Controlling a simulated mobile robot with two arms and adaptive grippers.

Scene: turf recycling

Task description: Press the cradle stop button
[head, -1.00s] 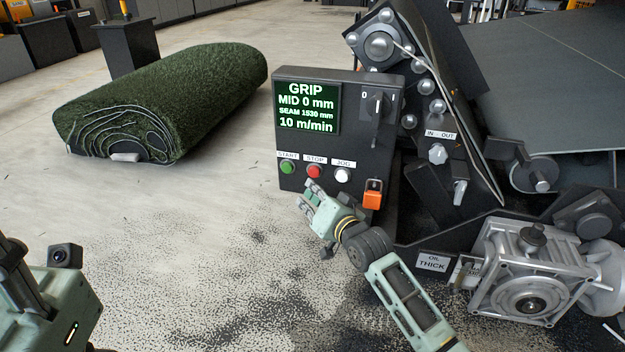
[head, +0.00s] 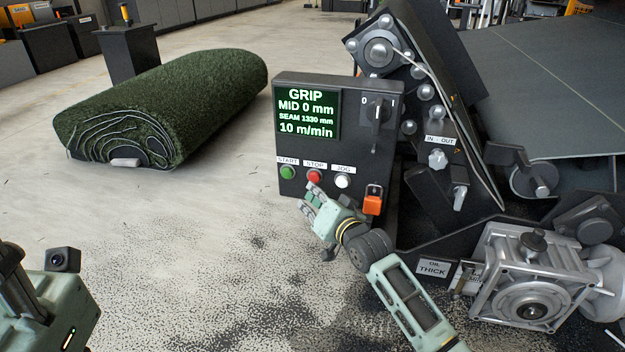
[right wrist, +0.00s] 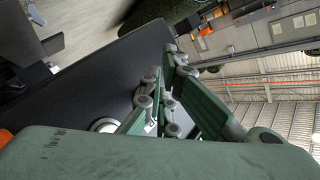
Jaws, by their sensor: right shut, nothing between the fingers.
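The red STOP button (head: 314,176) sits on a dark control box (head: 354,148), between the green START button (head: 288,173) and the white JOG button (head: 343,181). My right gripper (head: 310,192) is shut and empty, with its fingertips just below the STOP button in the head view. I cannot tell whether they touch the button or the panel. In the right wrist view the closed fingers (right wrist: 165,100) point at the dark panel, and the red button is hidden there. My left gripper is not in view.
The box screen (head: 306,112) reads GRIP, MID 0 mm, SEAM 1330 mm, 10 m/min. An orange padlock-like part (head: 373,200) is right of the buttons. A rolled turf (head: 170,100) lies at the left; a metal gearbox (head: 530,275) is at the lower right. The floor between is clear.

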